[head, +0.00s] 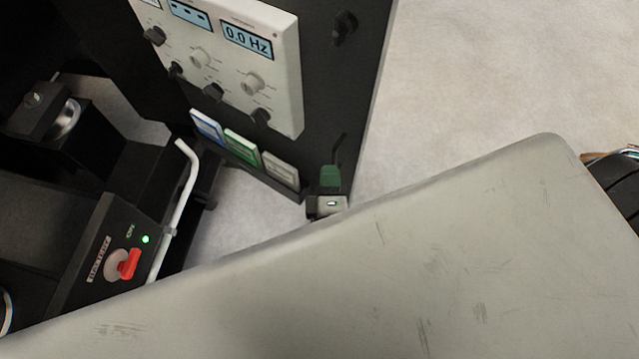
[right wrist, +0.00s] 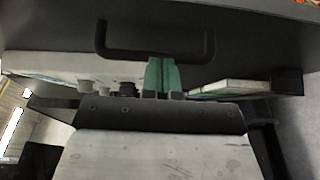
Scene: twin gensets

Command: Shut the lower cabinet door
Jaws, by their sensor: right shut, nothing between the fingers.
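A dark upright panel (head: 335,95), seemingly the cabinet door, stands at an angle in the head view and carries a pale control unit. I cannot tell how far open it is. A black bar handle (right wrist: 155,53) shows on a dark face in the right wrist view; a thin dark bar, probably this handle (head: 339,148), shows in the head view. My right gripper (head: 331,178) has green fingertips, pressed together and empty, near the panel's lower right edge. In the right wrist view the fingertips (right wrist: 161,75) overlap the handle's bar; contact is unclear. My left gripper is not in view.
The control unit (head: 280,95) has knobs and a display reading 0.0 Hz. A battery switch with a red handle (head: 129,264), a white bent pipe (head: 186,180) and black machinery are at left. Bare pale floor (head: 480,80) lies to the right of the panel.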

